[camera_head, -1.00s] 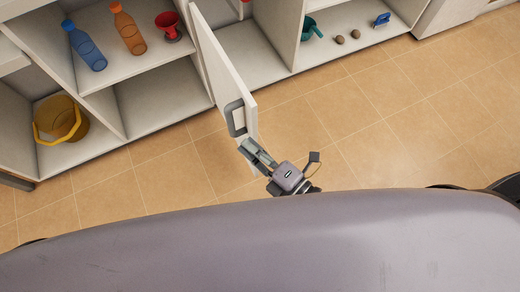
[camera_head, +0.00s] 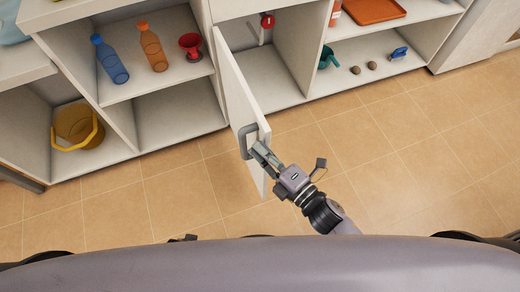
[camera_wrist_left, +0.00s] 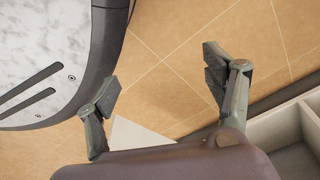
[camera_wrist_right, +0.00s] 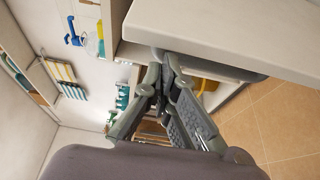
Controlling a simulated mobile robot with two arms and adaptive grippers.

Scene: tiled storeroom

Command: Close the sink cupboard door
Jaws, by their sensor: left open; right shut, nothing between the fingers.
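The white sink cupboard door (camera_head: 237,90) stands open in the head view, swung out from the cabinet and seen nearly edge-on. Its grey handle (camera_head: 243,143) is near the free edge. My right gripper (camera_head: 258,150) is shut and empty, with its tips close by the handle and door edge; I cannot tell whether they touch. In the right wrist view, the white door panel (camera_wrist_right: 240,32) lies just beyond the shut fingers (camera_wrist_right: 162,72), and part of the handle is hidden. My left gripper (camera_wrist_left: 162,85) is open and empty above the floor in the left wrist view.
Open shelves left of the door hold a blue bottle (camera_head: 109,60), an orange bottle (camera_head: 153,48), a red funnel (camera_head: 190,44) and a yellow bucket (camera_head: 77,126). A teal scoop (camera_head: 327,57) lies in the right bay. The tiled floor (camera_head: 400,150) at right is clear.

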